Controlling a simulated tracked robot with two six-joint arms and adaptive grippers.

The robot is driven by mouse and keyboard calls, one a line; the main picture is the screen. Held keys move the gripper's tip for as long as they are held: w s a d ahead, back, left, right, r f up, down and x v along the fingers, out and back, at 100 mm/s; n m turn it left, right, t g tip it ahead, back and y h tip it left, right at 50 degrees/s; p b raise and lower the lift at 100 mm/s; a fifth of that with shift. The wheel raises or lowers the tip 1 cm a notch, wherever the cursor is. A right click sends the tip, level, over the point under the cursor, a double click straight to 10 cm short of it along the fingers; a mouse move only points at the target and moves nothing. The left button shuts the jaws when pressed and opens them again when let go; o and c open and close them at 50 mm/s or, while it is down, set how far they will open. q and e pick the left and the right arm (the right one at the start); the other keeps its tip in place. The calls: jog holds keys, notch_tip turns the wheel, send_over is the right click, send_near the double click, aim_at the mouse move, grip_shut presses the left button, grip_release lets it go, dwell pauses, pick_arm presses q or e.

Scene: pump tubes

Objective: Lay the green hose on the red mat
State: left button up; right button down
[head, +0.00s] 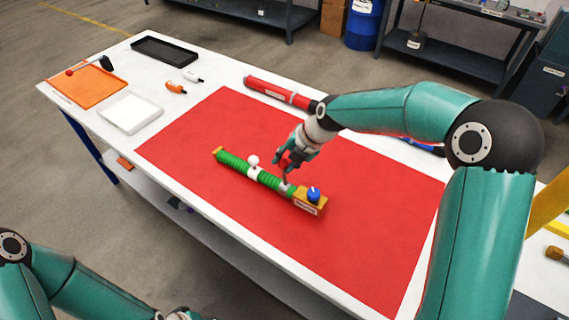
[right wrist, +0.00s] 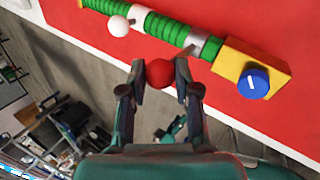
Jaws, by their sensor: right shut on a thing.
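The green hose (head: 235,162) is ribbed, with a white band and white ball, a silver collar, and a yellow end block with a blue knob. It lies slantwise over the red mat (head: 345,225); whether it touches the mat is hard to tell. My right gripper (head: 287,166) is above its collar end. In the right wrist view, my right gripper (right wrist: 160,75) is shut on a red ball (right wrist: 158,73), which seems joined to the collar by a grey rod. The hose (right wrist: 173,31) crosses beyond the fingers. Of my left arm, only links show at the lower left.
A red cylinder (head: 278,93) lies at the mat's back edge. Much of the mat's front is bare.

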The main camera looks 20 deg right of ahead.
jog(key=shift+f, duration=0.85)
jog(key=c, duration=0.8)
grip_release()
jog(key=shift+c, duration=0.2)
jog(key=b+v, duration=0.2)
jog(key=v, duration=1)
